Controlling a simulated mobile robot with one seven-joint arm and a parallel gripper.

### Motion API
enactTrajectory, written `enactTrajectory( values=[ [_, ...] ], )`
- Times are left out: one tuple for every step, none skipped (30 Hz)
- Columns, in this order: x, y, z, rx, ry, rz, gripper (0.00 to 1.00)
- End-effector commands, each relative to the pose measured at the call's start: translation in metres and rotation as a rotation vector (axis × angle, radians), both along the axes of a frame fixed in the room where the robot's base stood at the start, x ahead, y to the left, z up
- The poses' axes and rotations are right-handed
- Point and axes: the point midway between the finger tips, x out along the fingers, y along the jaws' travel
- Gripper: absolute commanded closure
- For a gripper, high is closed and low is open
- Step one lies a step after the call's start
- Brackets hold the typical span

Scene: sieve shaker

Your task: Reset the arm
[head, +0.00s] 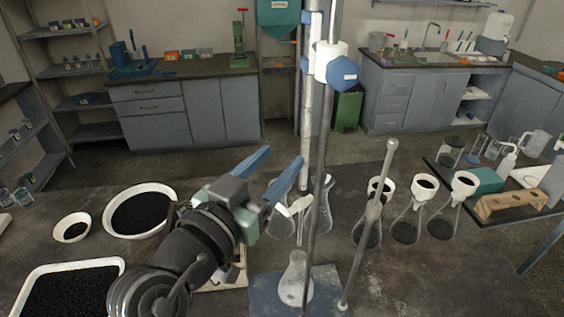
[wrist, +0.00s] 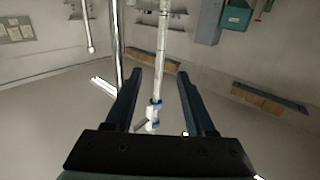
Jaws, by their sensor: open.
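My gripper (head: 268,178) is at the end of my arm, raised above the dark bench in the middle of the head view. Its two blue fingers are spread apart with nothing between them. In the wrist view my gripper (wrist: 158,100) also shows open, and a glass burette (wrist: 160,60) with a blue-and-white stopcock appears behind the gap between the fingers. I cannot tell the distance from the fingers to the burette. In the head view the burette (head: 308,120) hangs upright from a stand, just right of my gripper.
A conical flask (head: 296,285) stands on the blue stand base. A metal rod (head: 368,225) leans to its right. Several flasks with funnels (head: 405,228) stand further right. A white bowl (head: 140,211) and a white tray (head: 66,290) of black grains are at left.

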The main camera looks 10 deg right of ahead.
Motion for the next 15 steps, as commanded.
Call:
enactTrajectory(
  values=[
    [-0.004,0.003,0.01,0.0,-0.001,0.001,0.45],
    [-0.005,0.005,0.013,-0.001,-0.001,0.002,0.45],
    [-0.008,0.007,0.017,-0.001,-0.001,0.002,0.45],
    [-0.009,0.008,0.019,0.0,0.0,0.002,0.45],
    [-0.01,0.009,0.021,0.0,0.0,0.002,0.45],
    [-0.012,0.01,0.022,0.0,0.0,0.002,0.45],
    [-0.012,0.01,0.023,0.0,0.0,0.002,0.45],
    [-0.013,0.01,0.023,0.0,0.0,0.001,0.45],
    [-0.013,0.011,0.023,0.0,0.001,0.001,0.45],
    [-0.013,0.011,0.023,0.0,0.001,0.001,0.45],
    [-0.013,0.011,0.023,0.0,0.001,0.001,0.45],
    [-0.013,0.011,0.023,0.0,0.001,0.001,0.45],
    [-0.013,0.01,0.022,0.0,0.001,0.001,0.45],
    [-0.013,0.01,0.022,0.0,0.001,0.001,0.45],
    [-0.013,0.01,0.022,0.0,0.001,0.001,0.45]
  ],
)
